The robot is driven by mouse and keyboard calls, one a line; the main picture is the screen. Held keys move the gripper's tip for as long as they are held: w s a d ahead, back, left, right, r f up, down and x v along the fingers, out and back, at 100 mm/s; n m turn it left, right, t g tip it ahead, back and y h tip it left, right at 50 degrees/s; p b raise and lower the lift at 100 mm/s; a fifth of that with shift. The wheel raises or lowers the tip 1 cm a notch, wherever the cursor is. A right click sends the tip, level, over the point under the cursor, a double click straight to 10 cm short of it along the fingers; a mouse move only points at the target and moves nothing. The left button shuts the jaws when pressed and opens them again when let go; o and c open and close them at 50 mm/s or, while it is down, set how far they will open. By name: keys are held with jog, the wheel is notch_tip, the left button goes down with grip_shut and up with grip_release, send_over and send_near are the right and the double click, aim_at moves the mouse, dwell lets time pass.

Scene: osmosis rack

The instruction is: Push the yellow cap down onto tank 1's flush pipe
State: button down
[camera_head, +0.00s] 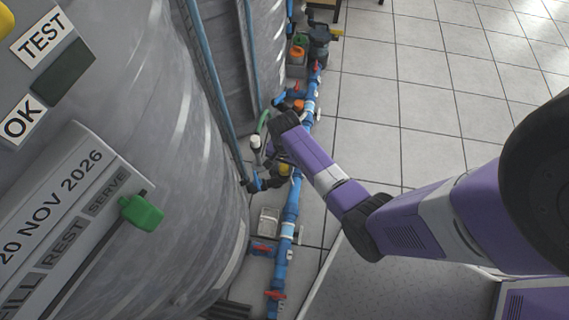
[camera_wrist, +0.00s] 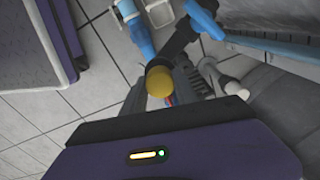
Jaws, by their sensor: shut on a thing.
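The yellow cap (camera_wrist: 159,82) is between the fingers of my gripper (camera_wrist: 163,90) in the wrist view. My gripper is shut on it. A black pipe (camera_wrist: 175,45) runs up to the cap, and the cap covers or overlaps its near end; I cannot tell how far it is seated. In the head view the yellow cap (camera_head: 285,170) shows low beside the large grey tank (camera_head: 190,120), just below my wrist. The fingers are mostly hidden there by my arm.
A blue pipe line with red-handled valves (camera_head: 275,295) runs along the floor beside the tanks. A white pipe end (camera_wrist: 235,88) stands close to the right of my gripper. A green-handled slider (camera_head: 142,212) is on the near panel.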

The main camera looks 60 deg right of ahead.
jog(key=shift+f, duration=0.45)
jog(key=c, duration=0.9)
grip_release()
notch_tip(320, 180, up, 8)
jog(key=p, duration=0.2)
jog(key=shift+p, duration=0.35)
jog(key=shift+f, duration=0.1)
